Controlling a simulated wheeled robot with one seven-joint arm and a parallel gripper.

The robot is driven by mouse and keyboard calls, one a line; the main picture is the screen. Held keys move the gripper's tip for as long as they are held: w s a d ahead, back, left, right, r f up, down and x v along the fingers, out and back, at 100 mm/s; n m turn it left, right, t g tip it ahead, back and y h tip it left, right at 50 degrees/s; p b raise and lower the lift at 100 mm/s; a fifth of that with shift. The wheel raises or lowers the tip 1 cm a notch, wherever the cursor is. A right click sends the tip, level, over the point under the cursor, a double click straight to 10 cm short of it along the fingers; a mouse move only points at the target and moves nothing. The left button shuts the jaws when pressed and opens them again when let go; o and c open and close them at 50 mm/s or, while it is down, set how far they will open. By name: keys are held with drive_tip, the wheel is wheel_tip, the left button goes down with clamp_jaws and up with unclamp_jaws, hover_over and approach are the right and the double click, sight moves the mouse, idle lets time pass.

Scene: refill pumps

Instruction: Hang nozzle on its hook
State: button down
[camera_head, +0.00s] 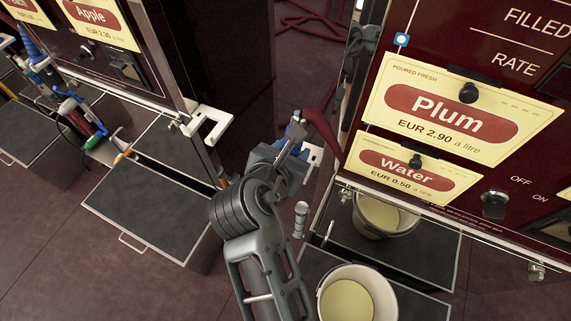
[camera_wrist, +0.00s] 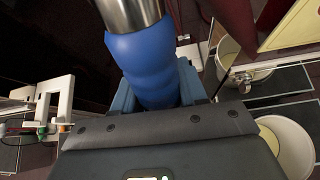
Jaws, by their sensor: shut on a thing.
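My gripper (camera_head: 268,157) is shut on the nozzle and holds it in the gap between the two pump cabinets. In the wrist view the nozzle's thick blue grip (camera_wrist: 147,62) with a metal collar lies between my gripper's fingers (camera_wrist: 157,85). In the head view the nozzle (camera_head: 296,131) shows only as a small blue and grey part, mostly hidden by my gripper. A white forked hook (camera_head: 208,124) sticks out from the left cabinet's side, apart from the nozzle. Another white hook (camera_head: 314,155) on the right cabinet is close beside the nozzle, partly covered; contact cannot be told.
The right cabinet carries Plum (camera_head: 452,117) and Water (camera_head: 407,167) signs. Two cream-filled buckets stand below, one on the tray (camera_head: 382,218) and one in front (camera_head: 357,297). A dark red hose (camera_head: 321,127) hangs in the gap. Other coloured nozzles (camera_head: 70,104) hang at far left.

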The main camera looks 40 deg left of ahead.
drive_tip(key=shift+w+a+p, duration=0.15)
drive_tip(key=shift+w+a, duration=0.05)
drive_tip(key=shift+w, duration=0.7)
drive_tip(key=shift+w+a+p, duration=0.2)
drive_tip(key=shift+w, duration=0.7)
drive_tip(key=shift+w+a+p, duration=0.15)
drive_tip(key=shift+w+a, duration=0.05)
drive_tip(key=shift+w, duration=0.7)
drive_tip(key=shift+f, duration=0.15)
drive_tip(key=shift+f+b, duration=0.5)
drive_tip(key=shift+f, duration=0.6)
drive_tip(key=c, duration=0.5)
unclamp_jaws()
drive_tip(key=shift+s, duration=0.1)
drive_tip(key=v, duration=0.7)
drive_tip(key=shift+s+d+r, duration=0.1)
drive_tip(key=shift+s+r, duration=0.15)
drive_tip(key=shift+s, duration=0.05)
drive_tip(key=shift+s, duration=0.1)
